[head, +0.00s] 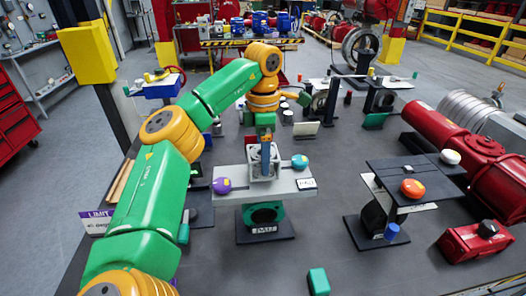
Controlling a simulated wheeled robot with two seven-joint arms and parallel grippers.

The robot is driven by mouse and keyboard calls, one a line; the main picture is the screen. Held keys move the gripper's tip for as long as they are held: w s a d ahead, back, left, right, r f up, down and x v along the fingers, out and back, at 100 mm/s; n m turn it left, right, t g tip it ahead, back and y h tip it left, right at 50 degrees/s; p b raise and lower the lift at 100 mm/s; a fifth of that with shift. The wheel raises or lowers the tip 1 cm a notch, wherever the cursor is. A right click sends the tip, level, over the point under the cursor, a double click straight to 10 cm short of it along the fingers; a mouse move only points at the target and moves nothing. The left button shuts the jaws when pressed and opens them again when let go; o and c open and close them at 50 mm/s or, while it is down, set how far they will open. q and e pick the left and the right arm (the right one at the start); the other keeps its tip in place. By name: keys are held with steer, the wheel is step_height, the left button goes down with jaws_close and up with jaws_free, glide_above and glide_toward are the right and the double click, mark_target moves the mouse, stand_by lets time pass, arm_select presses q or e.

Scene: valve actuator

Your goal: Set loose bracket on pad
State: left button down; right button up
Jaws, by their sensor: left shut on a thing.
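My left arm comes in from the left and bends down at the middle. Its gripper (266,140) points downward and is shut on the top of a light grey, frame-like metal bracket (263,163). The bracket is upright over the middle of a pale grey plate (290,185) on a dark stand. Its lower edge is at the plate; I cannot tell whether it touches. A purple knob (222,186) sits left of the bracket and a teal knob (300,161) right of it. No separate pad can be made out under the bracket. My right gripper is not in view.
A dark-topped stand at the right holds an orange knob (412,188). A red valve body (450,140) lies further right. A small green block (318,281) is at the front. A purple-and-white sign (97,222) stands at the left. Bare dark tabletop lies between the two stands.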

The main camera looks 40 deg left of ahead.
arm_select(q)
steer(key=shift+f+b, duration=0.65)
steer(key=shift+f, duration=0.35)
jaws_free()
steer(key=shift+d, duration=0.1)
steer(key=shift+r, duration=0.1)
step_height(320, 180, up, 7)
steer(key=p, duration=0.2)
